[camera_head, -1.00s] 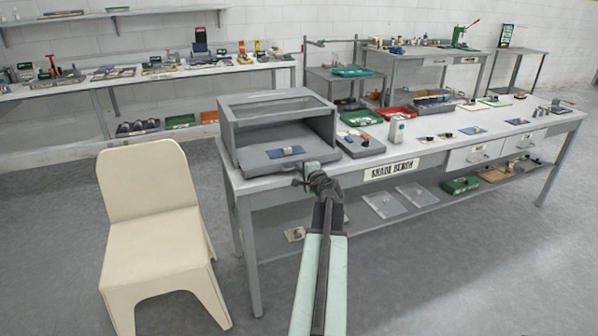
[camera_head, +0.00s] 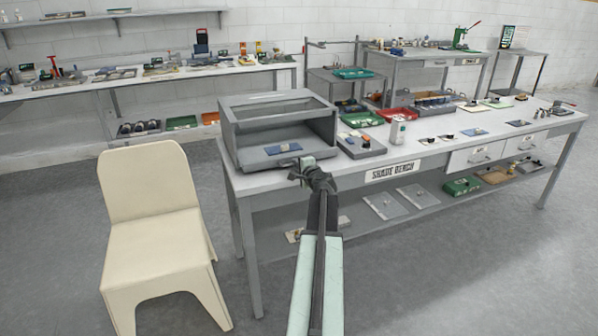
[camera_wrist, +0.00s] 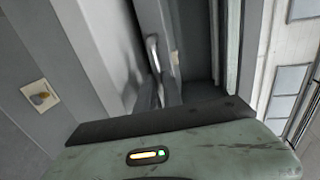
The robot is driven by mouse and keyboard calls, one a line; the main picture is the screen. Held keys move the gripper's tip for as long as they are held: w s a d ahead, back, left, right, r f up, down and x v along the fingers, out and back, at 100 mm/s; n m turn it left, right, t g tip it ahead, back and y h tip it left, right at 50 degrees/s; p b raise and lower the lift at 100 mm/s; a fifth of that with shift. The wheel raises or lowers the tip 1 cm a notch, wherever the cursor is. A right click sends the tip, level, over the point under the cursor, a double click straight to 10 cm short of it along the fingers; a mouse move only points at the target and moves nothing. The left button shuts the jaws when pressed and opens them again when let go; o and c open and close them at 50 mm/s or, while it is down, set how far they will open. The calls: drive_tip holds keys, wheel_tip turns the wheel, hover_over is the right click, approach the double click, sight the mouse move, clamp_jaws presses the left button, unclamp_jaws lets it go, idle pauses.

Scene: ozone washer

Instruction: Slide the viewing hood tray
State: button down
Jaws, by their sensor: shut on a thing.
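The grey viewing hood (camera_head: 229,130) stands at the left end of the bench, with its front open. Its grey tray (camera_head: 258,158) lies inside at the bottom, with a small blue piece (camera_head: 284,148) on it. My gripper (camera_head: 299,172) is at the right part of the tray's front edge. In the wrist view my gripper (camera_wrist: 160,88) is shut on the tray's handle (camera_wrist: 152,52), a pale upright bar. The fingertips are dark and partly hidden behind my wrist housing, so the exact contact is unclear.
Right of the hood, the bench (camera_head: 345,177) holds a grey tray of small parts (camera_head: 362,148) and a white bottle (camera_head: 397,132). A cream chair (camera_head: 150,215) stands at the front left. The floor right of my arm is clear.

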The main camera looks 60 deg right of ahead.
drive_tip(key=shift+w, duration=0.1)
drive_tip(key=c, duration=1.5)
unclamp_jaws()
drive_tip(key=p+v, duration=0.1)
drive_tip(key=v, duration=0.6)
drive_tip(key=shift+s+a, duration=0.25)
drive_tip(key=shift+s, duration=0.1)
